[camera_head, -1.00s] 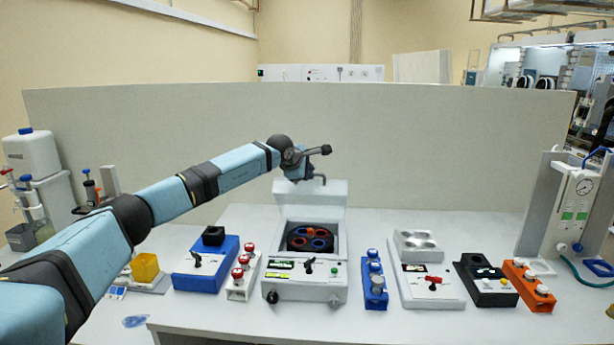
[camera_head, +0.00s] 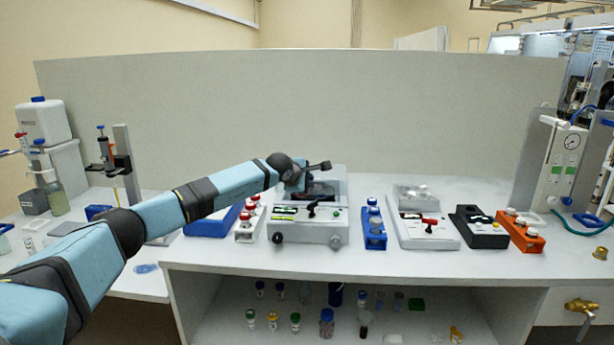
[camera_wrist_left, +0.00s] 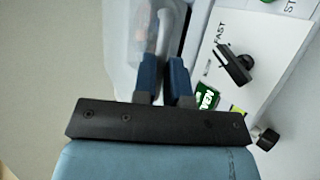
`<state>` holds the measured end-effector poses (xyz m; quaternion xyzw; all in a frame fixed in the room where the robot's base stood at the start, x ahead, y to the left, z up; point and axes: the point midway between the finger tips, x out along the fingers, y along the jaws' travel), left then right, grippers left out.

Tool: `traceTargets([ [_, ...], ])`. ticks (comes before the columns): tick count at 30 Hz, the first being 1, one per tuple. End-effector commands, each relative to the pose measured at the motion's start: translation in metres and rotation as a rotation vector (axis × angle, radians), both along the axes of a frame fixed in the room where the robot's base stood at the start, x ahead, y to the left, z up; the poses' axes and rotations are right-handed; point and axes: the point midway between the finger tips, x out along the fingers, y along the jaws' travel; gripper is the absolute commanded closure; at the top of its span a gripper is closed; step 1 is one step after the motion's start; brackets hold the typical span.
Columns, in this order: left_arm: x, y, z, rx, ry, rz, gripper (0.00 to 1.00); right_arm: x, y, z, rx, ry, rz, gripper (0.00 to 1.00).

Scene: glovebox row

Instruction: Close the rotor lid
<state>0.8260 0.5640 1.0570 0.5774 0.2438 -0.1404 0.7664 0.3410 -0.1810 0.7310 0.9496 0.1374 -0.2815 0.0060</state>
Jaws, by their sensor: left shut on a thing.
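The centrifuge (camera_head: 308,228) is a white box with a dark control knob on its front panel, standing near the bench's front edge. Its pale see-through lid (camera_wrist_left: 122,45) fills the upper middle of the left wrist view. My left gripper (camera_head: 316,168) is above the box. In the left wrist view its blue fingers (camera_wrist_left: 165,78) are close together on the lid's grey handle (camera_wrist_left: 164,38). My right gripper is not in view.
A red-capped vial rack (camera_head: 248,222) stands left of the centrifuge and a blue rack (camera_head: 374,228) close on its right. Further right are a white device (camera_head: 424,230), a black device (camera_head: 478,228) and an orange rack (camera_head: 520,232). A grey partition (camera_head: 420,110) stands behind. Small bottles fill the shelf below.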

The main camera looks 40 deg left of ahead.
Motion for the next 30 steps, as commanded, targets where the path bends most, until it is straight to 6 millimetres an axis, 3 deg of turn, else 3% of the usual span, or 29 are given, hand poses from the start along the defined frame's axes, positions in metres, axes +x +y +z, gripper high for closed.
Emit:
traceTargets([
  [6, -0.0013, 0.0003, -0.0140, 0.003, 0.001, 0.001, 1.00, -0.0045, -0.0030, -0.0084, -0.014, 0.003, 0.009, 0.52],
  [20, -0.0014, 0.0003, -0.0150, 0.002, 0.001, 0.001, 1.00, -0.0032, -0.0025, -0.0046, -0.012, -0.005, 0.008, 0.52],
  [21, -0.0014, 0.0003, -0.0150, 0.002, 0.001, 0.001, 0.78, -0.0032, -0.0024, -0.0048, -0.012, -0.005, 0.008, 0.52],
  [23, -0.0014, 0.0002, -0.0150, 0.002, 0.001, 0.001, 0.65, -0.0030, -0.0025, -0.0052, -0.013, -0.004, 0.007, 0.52],
  [30, -0.0015, 0.0000, -0.0144, 0.001, -0.001, 0.001, 0.62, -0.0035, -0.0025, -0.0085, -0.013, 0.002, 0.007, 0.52],
])
